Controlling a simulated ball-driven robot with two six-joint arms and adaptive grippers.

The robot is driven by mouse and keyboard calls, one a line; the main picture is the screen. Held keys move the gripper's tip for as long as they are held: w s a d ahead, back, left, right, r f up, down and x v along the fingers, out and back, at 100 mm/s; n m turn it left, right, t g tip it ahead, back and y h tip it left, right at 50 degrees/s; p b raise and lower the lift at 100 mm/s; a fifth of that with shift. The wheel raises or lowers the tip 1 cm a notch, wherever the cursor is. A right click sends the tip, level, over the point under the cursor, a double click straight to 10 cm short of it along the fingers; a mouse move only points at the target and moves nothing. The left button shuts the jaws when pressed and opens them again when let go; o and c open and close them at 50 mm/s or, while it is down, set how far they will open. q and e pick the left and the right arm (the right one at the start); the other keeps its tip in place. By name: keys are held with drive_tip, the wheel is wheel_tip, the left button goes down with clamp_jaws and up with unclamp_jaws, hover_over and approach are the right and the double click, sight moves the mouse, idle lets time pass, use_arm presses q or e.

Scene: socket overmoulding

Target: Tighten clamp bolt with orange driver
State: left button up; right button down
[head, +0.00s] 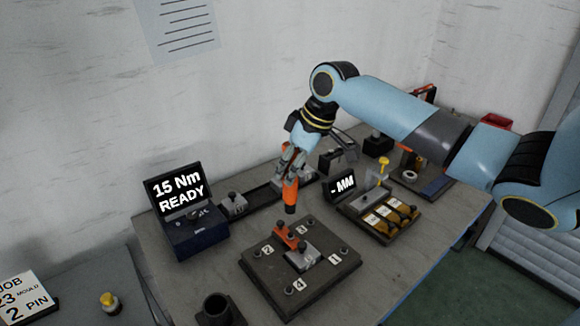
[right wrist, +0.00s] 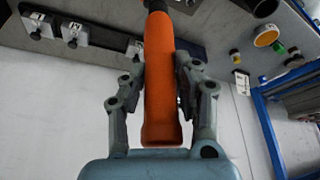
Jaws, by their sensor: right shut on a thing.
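My right gripper (head: 292,160) is shut on the orange driver (head: 290,194). In the right wrist view the driver's orange handle (right wrist: 160,85) stands between the two fingers (right wrist: 160,92), and its dark end points away from the gripper. In the head view the driver hangs about upright, its lower end just above or behind the far side of the dark mould plate (head: 259,280). The plate has bolts near its numbered corners, such as one bolt (head: 288,283) by label 4. An orange clamp (head: 284,235) and a metal block (head: 304,260) sit mid-plate. My left gripper is not in view.
A box with a screen reading "15 Nm READY" (head: 180,193) stands at the left. A dark cup (head: 216,308) stands at the front. A wall is behind.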

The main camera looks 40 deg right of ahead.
sight(291, 193)
drive_tip(key=shift+f, duration=0.4)
drive_tip(key=shift+f+b, duration=1.05)
drive_tip(key=shift+f, duration=0.7)
drive_tip(key=shift+f+b, duration=0.6)
drive_tip(key=shift+f, duration=0.7)
use_arm(q)
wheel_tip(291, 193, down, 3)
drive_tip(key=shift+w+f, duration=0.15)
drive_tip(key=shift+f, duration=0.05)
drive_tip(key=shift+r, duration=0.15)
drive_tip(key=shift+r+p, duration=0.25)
drive_tip(key=shift+p, duration=0.1)
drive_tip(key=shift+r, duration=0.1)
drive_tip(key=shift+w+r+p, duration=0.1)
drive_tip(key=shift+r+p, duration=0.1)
drive_tip(key=shift+p, duration=0.15)
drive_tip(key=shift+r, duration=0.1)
